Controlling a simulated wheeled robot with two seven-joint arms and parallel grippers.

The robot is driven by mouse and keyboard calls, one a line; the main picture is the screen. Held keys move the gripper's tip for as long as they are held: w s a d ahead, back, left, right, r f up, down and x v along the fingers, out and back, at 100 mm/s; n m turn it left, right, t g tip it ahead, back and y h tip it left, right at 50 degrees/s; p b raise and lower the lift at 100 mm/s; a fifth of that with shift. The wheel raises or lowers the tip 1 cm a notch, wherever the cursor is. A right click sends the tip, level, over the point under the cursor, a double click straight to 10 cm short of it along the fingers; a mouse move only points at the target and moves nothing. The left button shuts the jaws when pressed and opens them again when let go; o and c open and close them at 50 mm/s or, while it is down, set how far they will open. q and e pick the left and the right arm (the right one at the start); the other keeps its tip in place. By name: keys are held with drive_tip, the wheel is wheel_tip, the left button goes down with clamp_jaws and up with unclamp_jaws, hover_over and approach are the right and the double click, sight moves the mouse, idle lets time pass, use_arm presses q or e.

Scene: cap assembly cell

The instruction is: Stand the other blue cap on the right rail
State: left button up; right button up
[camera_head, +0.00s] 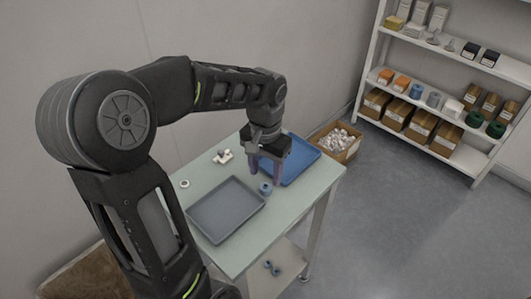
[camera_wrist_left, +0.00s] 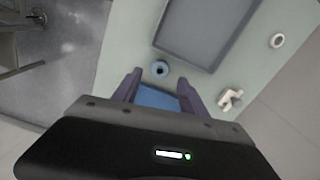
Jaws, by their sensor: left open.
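A blue cap (camera_head: 265,188) sits on the pale green table between the grey tray and the blue tray. It also shows in the left wrist view (camera_wrist_left: 160,69), with a dark round middle. My left gripper (camera_head: 265,176) is open and points down close to this cap. In the left wrist view its two purple fingers (camera_wrist_left: 159,80) are spread, nothing is between them at the tips, and the cap lies just ahead. A small white fixture (camera_head: 223,157) is on the table; I cannot tell whether it is the rail. No second cap shows clearly on the tabletop. My right gripper is not in view.
A grey tray (camera_head: 204,222) and a blue tray (camera_head: 309,158) take up much of the table (camera_head: 292,203). A white ring (camera_head: 184,184) lies at the left. Small blue parts (camera_head: 271,268) lie on the lower shelf. A cardboard box (camera_head: 347,152) stands behind; a stocked shelf (camera_head: 408,93) is at right.

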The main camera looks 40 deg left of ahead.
sight(265, 186)
use_arm(q)
wheel_tip(265, 186, up, 7)
drive_tip(key=shift+r, duration=0.15)
idle(0.5)
drive_tip(key=shift+c, duration=0.3)
